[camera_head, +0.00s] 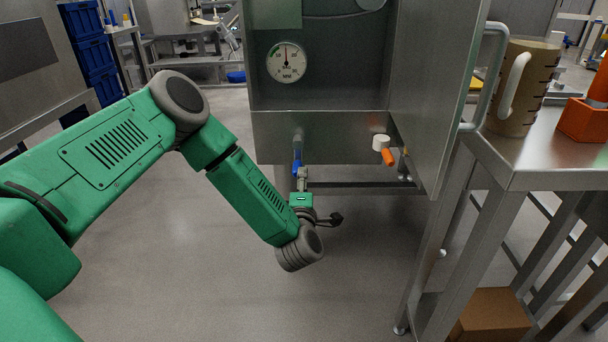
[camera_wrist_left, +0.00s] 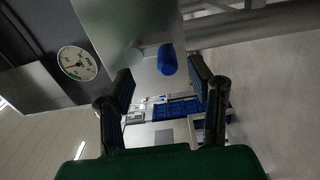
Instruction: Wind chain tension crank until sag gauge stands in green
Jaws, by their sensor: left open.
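A round white gauge (camera_head: 286,62) is set in the upper cabinet panel; its needle points about straight up, and a green patch shows at its upper left. It also shows at the left of the left wrist view (camera_wrist_left: 77,63). A crank with a blue grip (camera_head: 297,167) hangs at the cabinet's lower front. In the left wrist view the blue grip (camera_wrist_left: 167,59) appears between the fingertips, apparently untouched. My left gripper (camera_head: 302,181) is open just below the crank, partly hidden by its own wrist. My right gripper is out of view.
An orange handle (camera_head: 388,157) with a white hub (camera_head: 380,142) projects to the right of the blue grip. The open cabinet door (camera_head: 435,90) stands at right. Beside it a steel table (camera_head: 535,160) holds a brown jug (camera_head: 520,90) and an orange bin (camera_head: 583,120).

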